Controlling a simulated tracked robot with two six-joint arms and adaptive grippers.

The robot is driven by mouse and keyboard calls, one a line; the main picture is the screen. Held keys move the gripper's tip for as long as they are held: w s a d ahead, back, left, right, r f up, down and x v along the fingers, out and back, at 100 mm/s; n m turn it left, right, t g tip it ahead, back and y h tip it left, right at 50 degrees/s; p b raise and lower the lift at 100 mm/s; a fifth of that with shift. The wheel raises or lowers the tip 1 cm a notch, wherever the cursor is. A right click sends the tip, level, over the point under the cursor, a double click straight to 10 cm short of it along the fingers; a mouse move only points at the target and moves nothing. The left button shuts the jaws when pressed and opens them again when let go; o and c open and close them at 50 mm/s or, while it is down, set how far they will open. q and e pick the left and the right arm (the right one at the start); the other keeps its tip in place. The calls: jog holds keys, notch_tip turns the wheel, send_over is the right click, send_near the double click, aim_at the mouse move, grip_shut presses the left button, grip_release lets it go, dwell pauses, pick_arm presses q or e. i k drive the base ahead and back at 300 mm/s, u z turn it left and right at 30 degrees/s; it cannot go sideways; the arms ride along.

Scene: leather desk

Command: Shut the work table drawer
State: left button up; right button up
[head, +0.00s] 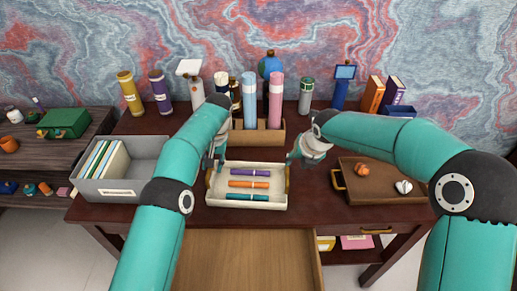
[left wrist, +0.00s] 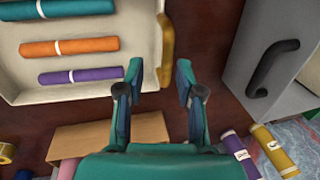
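The work table (head: 330,206) is dark reddish wood. Its drawer (head: 245,262) is pulled out towards me below the front edge; the light wooden inside looks bare, and its front is outside the picture. A cream tray (head: 246,203) with purple, orange and teal rolls stands on the table above the drawer. My left gripper (head: 219,163) is by the tray's left handle; in the left wrist view its fingers (left wrist: 160,75) are apart, with the brass handle (left wrist: 166,48) just beyond them. My right gripper (head: 293,157) is by the tray's right handle; its finger gap is unclear.
A grey file box (head: 118,190) stands left of the tray, and a brown case (head: 378,183) lies right of it. A wooden holder (head: 262,140) with tall rolls and several bottles stand behind. A shut drawer's handle (head: 376,231) shows at the front right. Floor is free at left.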

aim_at(209, 260)
jog(key=k, duration=1.5)
